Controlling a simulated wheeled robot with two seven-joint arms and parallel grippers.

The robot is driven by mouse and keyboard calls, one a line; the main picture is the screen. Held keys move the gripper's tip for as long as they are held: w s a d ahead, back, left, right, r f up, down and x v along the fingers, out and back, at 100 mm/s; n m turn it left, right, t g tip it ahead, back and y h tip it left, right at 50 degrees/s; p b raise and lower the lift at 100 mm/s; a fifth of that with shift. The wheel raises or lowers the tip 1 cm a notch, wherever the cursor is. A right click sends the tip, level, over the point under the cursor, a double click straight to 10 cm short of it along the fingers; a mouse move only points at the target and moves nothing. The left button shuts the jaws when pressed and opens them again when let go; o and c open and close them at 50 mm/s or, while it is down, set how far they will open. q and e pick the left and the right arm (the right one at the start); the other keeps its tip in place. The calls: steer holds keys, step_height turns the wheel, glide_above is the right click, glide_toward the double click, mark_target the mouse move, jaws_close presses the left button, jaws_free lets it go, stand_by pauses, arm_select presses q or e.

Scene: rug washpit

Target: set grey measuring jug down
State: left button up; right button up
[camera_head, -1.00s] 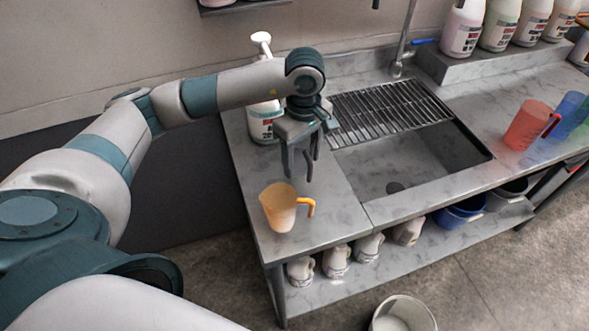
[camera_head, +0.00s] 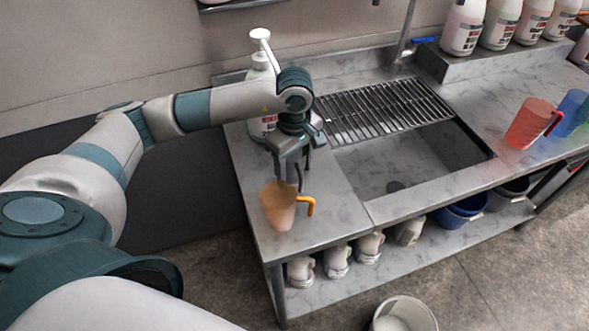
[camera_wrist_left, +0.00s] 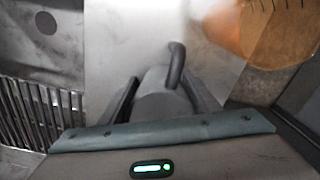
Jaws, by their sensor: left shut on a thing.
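My left gripper (camera_head: 292,160) is over the counter left of the sink, pointing down. In the left wrist view its two fingers are on either side of a grey measuring jug (camera_wrist_left: 163,103), which has a dark curved handle. The gripper is shut on this jug. In the head view the jug is mostly hidden by the gripper, and I cannot tell whether it touches the counter. An orange-handled translucent jug (camera_head: 279,212) stands very close on the counter's front left; it also shows in the left wrist view (camera_wrist_left: 272,32). My right gripper is not in view.
A white pump bottle (camera_head: 262,72) stands behind my gripper. The sink (camera_head: 400,165) with a drain rack (camera_head: 380,110) is to the right. A red jug (camera_head: 527,124) and a blue jug (camera_head: 570,112) stand at far right. The counter's front left edge is close.

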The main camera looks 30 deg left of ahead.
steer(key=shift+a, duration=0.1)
arm_select(q)
steer(key=shift+f, duration=0.15)
steer(key=o, duration=1)
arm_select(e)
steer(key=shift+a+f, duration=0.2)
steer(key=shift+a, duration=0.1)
arm_select(q)
steer(key=shift+o, duration=0.2)
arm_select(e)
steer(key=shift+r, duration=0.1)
